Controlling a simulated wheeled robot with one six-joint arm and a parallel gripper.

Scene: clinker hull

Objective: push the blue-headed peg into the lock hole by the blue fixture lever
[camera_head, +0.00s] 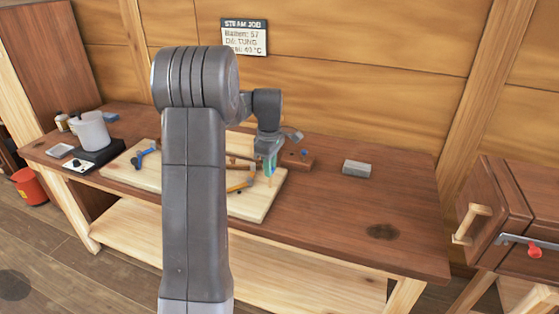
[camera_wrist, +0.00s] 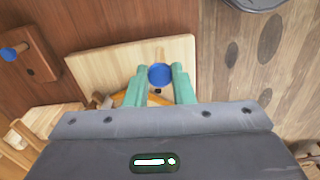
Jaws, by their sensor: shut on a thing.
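My gripper (camera_head: 269,160) is over the right part of the pale wooden board (camera_head: 257,209). Its teal fingers are shut on a blue-headed peg, whose blue head (camera_wrist: 159,75) shows between the fingertips in the wrist view. The blue fixture lever (camera_head: 148,154) is at the board's left part, well left of my gripper. The lock hole by it cannot be made out. An orange lever (camera_head: 240,187) lies on the board near my gripper, partly hidden in the wrist view.
A brown block (camera_head: 304,163) with another blue head (camera_wrist: 9,53) and a dark hole stands behind my gripper. A white pot (camera_head: 91,132) stands at the left. My arm hides the board's middle. The bench's right part is mostly clear.

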